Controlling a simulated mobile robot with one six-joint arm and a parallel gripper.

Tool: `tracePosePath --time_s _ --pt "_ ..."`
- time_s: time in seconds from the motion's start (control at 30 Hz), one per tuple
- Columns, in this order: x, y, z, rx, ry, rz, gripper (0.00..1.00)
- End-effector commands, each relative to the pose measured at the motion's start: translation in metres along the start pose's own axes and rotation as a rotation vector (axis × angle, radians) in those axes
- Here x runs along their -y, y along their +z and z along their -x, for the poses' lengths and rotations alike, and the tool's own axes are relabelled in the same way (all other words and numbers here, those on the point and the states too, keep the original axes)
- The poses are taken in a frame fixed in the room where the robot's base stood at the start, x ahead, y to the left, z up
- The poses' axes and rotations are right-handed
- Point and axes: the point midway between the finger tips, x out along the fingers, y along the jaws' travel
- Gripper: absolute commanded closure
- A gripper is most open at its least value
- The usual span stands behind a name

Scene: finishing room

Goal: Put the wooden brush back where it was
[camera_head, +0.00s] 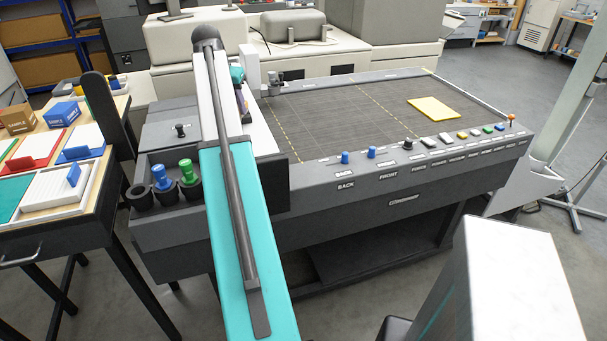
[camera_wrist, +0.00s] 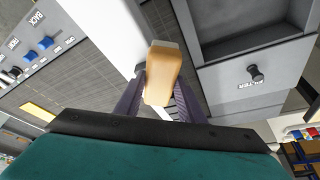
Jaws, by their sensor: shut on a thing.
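A wooden brush (camera_wrist: 164,68) with a light tan, rounded block shows in the middle of the wrist view. My gripper (camera_wrist: 158,88) is shut on it, with a dark purple finger on either side. The brush's bristle side is hidden from this view. In the body camera view my gripper (camera_head: 240,88) is mostly hidden behind my own arm, over the left end of the grey machine table (camera_head: 330,120). I cannot make out the brush there. I cannot tell from these frames which spot was the brush's earlier place.
An open grey recess (camera_wrist: 255,28) and a black-knobbed panel marked FILTER (camera_wrist: 255,75) lie right of the brush in the wrist view. Black cups (camera_head: 140,196), a yellow pad (camera_head: 433,107), control knobs (camera_head: 371,152) and a sorting table (camera_head: 55,160) surround the work area.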

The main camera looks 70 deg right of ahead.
Motion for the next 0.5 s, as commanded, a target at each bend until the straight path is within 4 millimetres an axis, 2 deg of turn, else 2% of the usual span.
tracePosePath --time_s 0.03,0.2,0.5 --pt "-0.013 -0.011 -0.005 -0.001 0.012 -0.029 0.85" --pt "-0.053 -0.039 -0.018 -0.004 0.047 -0.117 0.85" --pt "-0.106 -0.071 -0.032 -0.007 0.091 -0.228 0.85"
